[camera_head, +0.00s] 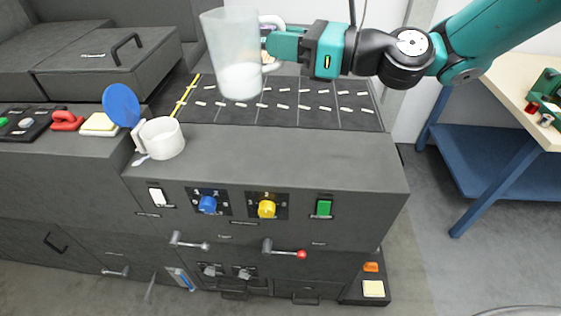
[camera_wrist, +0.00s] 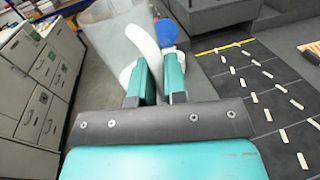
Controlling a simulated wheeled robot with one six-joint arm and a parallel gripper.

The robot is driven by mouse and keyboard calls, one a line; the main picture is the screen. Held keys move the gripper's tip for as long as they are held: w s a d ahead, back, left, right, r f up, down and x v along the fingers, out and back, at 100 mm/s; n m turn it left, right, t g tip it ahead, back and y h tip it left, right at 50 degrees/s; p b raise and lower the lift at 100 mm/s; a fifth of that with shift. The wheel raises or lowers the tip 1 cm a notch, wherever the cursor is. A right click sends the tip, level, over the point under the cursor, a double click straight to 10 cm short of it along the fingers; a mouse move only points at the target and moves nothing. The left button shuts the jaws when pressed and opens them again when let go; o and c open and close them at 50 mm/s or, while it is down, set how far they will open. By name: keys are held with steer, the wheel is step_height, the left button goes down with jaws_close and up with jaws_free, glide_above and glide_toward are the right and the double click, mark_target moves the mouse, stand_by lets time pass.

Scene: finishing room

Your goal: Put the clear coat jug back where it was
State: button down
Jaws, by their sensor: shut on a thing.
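A clear, see-through jug (camera_head: 226,42) with whitish contents in its bottom hangs at the top middle of the head view. It also fills the upper left of the wrist view (camera_wrist: 103,38). My gripper (camera_head: 269,44) reaches it from the right and is shut on it, holding it over the dark marked panel (camera_head: 310,112). In the wrist view my fingers (camera_wrist: 160,82) point at the jug side, and a curved white part (camera_wrist: 144,46) shows just beyond them. The exact grip point is hidden. I cannot tell whether the white piece behind my gripper belongs to the jug.
A white mug (camera_head: 163,138) stands at the console's left edge, with a blue disc (camera_head: 121,105) upright beside it. Knobs and levers line the console (camera_head: 290,160) front. A lidded dark box (camera_head: 108,58) is at the left; a workbench (camera_head: 520,75) at the right. The console top right of the mug is bare.

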steer(key=w+d+f+m+t+h+b, duration=0.35)
steer(key=w+d+t+b, duration=0.3)
steer(key=b, duration=0.35)
steer(key=shift+m+g+y, duration=0.25)
steer(key=shift+m+y, duration=0.1)
steer(key=shift+y, duration=0.1)
steer(key=f+b, duration=0.1)
steer(key=f, duration=0.5)
steer(key=f+b, duration=0.2)
steer(key=f, duration=0.4)
steer(key=f+b, duration=0.1)
steer(key=f, duration=0.6)
steer(key=shift+w+a, duration=0.25)
steer(key=shift+a, duration=0.1)
steer(key=shift+f, duration=0.15)
steer(key=c, duration=1.2)
jaws_free()
steer(key=shift+o, duration=0.2)
